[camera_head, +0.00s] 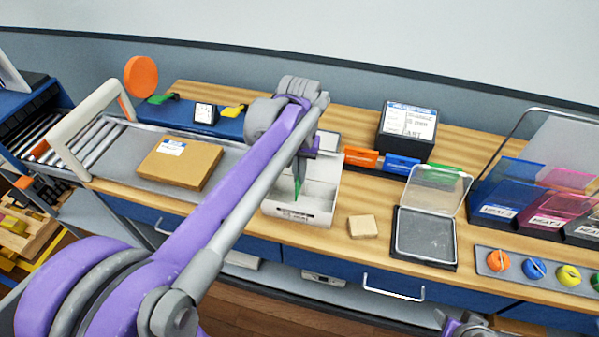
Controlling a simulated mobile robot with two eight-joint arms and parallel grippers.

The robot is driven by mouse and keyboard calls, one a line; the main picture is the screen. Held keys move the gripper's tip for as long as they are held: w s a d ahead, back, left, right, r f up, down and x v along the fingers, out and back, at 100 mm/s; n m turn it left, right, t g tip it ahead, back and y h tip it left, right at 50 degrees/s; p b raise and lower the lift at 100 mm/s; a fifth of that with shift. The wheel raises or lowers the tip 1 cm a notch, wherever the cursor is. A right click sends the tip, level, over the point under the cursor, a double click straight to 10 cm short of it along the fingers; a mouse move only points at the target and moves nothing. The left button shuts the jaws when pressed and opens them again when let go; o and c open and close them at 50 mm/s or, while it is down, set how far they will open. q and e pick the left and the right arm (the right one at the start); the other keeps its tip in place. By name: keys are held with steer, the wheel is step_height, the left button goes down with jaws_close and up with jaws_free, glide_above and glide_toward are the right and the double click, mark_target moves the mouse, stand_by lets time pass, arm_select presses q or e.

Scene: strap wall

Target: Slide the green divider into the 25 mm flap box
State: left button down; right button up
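A white box (322,212) stands open on the wooden counter, with small print on its front that is too small to read. A thin green piece, which looks like the green divider (297,187), is upright inside it, seen nearly edge-on. My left gripper (300,172) points down over the box and appears shut on the top of the divider. Whether the divider's lower edge touches the box floor cannot be told.
Right of the white box are a small tan block (362,227) and a dark tray with a raised clear lid (426,236). Behind stand orange (361,157) and blue (402,164) pieces and a black labelled box (407,128).

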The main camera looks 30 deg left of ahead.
arm_select(q)
steer(key=shift+f, duration=0.2)
arm_select(e)
steer(key=shift+s+f, duration=0.1)
steer(key=shift+f, duration=0.05)
arm_select(q)
steer(key=shift+f+b, duration=0.9)
steer(key=shift+f, duration=0.65)
arm_select(e)
steer(key=shift+s+f, duration=0.3)
steer(key=shift+f, duration=0.3)
steer(key=shift+s+f, duration=0.25)
steer(key=shift+f, duration=0.3)
arm_select(q)
steer(key=shift+f, duration=0.15)
arm_select(e)
steer(key=shift+f, duration=0.1)
arm_select(q)
steer(key=shift+f+b, duration=1.05)
steer(key=shift+f, duration=0.75)
arm_select(e)
steer(key=shift+s+f, duration=0.25)
steer(key=shift+f, duration=0.45)
steer(key=shift+s+f, duration=0.2)
steer(key=shift+f, duration=0.45)
